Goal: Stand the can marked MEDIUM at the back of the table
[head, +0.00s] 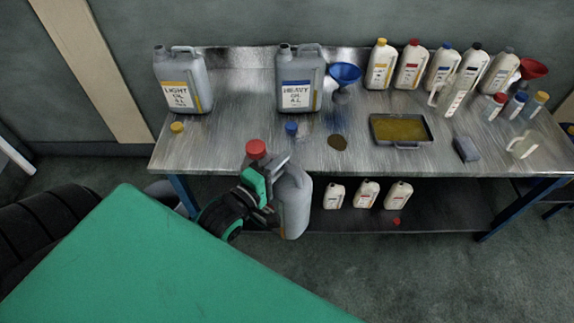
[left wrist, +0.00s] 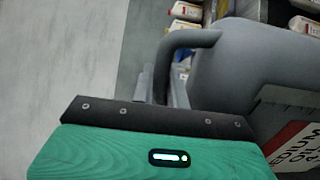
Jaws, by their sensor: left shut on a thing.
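The grey can marked MEDIUM (head: 293,208) is in my left gripper (head: 277,170), in front of the table's front edge in the head view. In the left wrist view the can (left wrist: 245,65) fills the right side, and part of its red and white label shows with its lettering cut off. My left gripper (left wrist: 162,88) is shut on its handle (left wrist: 190,38). The gripper hides part of the can in the head view. The metal table (head: 235,125) stands behind it. My right gripper is not in view.
The LIGHT can (head: 182,82) and HEAVY can (head: 300,80) stand at the back, with bare tabletop (head: 243,85) between them. A blue funnel (head: 344,75) is beside HEAVY. An oil tray (head: 400,130) and several bottles are farther right. A red cap (head: 256,148) shows by my gripper.

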